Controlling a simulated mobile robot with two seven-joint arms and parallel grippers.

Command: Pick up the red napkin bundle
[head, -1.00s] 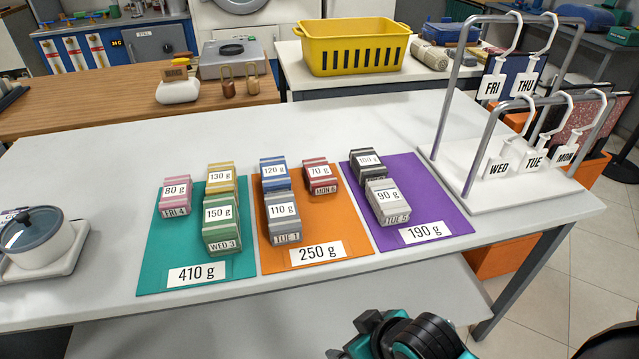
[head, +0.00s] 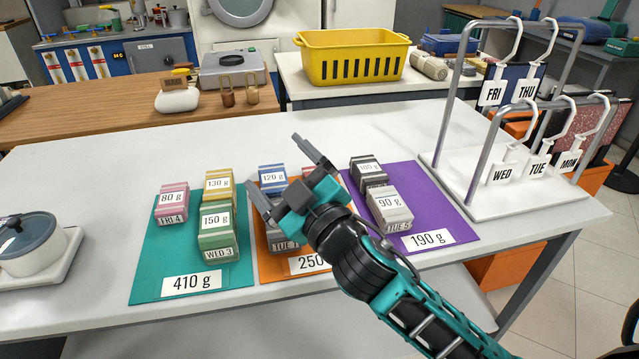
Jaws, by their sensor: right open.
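The red napkin bundle (head: 308,171) sits on the orange mat (head: 263,240) in the head view, mostly hidden behind my right gripper. Only a strip of its red top shows. My right gripper (head: 274,161) is open, its two fingers spread and pointing up and left in the picture. It appears over the orange mat, with the blue 120 g bundle (head: 272,178) showing between the fingers. The gap in height between gripper and bundles is hard to tell. I see nothing held in it. My left gripper is not in view.
The 110 g bundle (head: 284,232) is partly covered by my gripper. The teal mat (head: 150,270) holds pink, yellow and green bundles; the purple mat (head: 432,215) holds black and grey ones. A white rack (head: 480,195) stands right. The table behind the mats is clear.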

